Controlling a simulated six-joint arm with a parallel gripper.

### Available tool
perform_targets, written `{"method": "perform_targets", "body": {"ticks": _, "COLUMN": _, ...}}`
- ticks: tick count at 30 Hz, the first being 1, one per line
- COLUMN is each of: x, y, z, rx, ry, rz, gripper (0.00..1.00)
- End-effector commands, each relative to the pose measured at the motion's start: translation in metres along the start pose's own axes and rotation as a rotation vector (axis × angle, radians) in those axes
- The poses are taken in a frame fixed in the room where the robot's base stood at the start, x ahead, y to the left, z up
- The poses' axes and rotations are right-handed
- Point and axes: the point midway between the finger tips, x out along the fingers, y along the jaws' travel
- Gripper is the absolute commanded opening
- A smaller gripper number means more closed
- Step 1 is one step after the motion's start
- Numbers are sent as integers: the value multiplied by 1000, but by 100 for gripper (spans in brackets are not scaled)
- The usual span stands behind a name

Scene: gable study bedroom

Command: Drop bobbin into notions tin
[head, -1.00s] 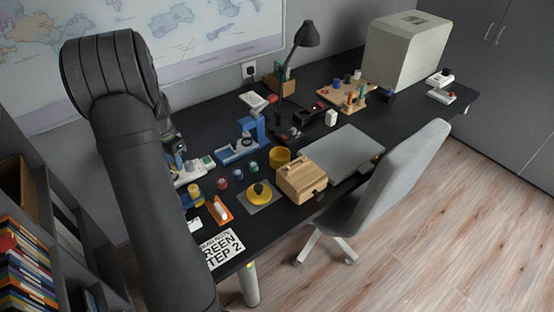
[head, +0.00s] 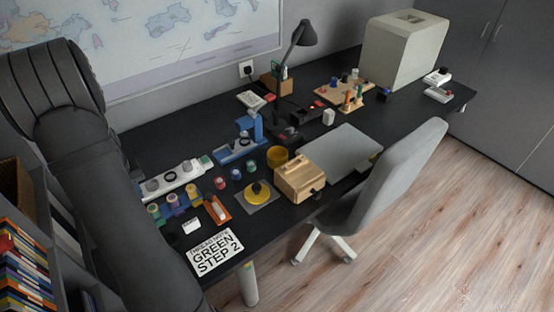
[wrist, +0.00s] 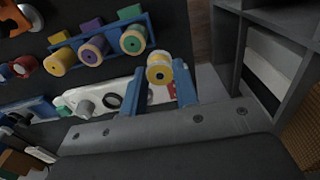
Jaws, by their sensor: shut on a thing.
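The bobbin is held close to a white device. A blue rack (wrist: 70,42) beyond it holds yellow, purple and green spools; the rack (head: 171,212) also shows in the head view. My gripper and the held bobbin are hidden in the head view. A round yellow open container (head: 277,154) stands behind the wooden box; I cannot tell whether it is the notions tin.
Red, blue and green spools (head: 221,183) stand loose near an orange tray (head: 217,210).

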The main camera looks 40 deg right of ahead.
Motion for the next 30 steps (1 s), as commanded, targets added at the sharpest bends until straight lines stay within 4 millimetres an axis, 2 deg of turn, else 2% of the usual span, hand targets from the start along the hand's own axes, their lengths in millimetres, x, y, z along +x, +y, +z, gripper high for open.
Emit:
{"method": "perform_targets", "body": {"ticks": 9, "x": 0, "y": 3, "z": -2, "rx": 4, "ry": 1, "rz": 0, "gripper": 6}}
{"method": "perform_targets", "body": {"ticks": 11, "x": -1, "y": 10, "z": -4, "rx": 5, "ry": 1, "rz": 0, "gripper": 6}}
{"method": "perform_targets", "body": {"ticks": 14, "x": -2, "y": 33, "z": -13, "rx": 9, "ry": 2, "rz": 0, "gripper": 6}}
{"method": "perform_targets", "body": {"ticks": 17, "x": -3, "y": 70, "z": -25, "rx": 12, "ry": 3, "rz": 0, "gripper": 6}}
{"method": "perform_targets", "body": {"ticks": 23, "x": -7, "y": 166, "z": -40, "rx": 14, "ry": 2, "rz": 1, "gripper": 6}}
{"method": "perform_targets", "body": {"ticks": 30, "x": -13, "y": 286, "z": -34, "rx": 13, "ry": 0, "rz": 0, "gripper": 6}}
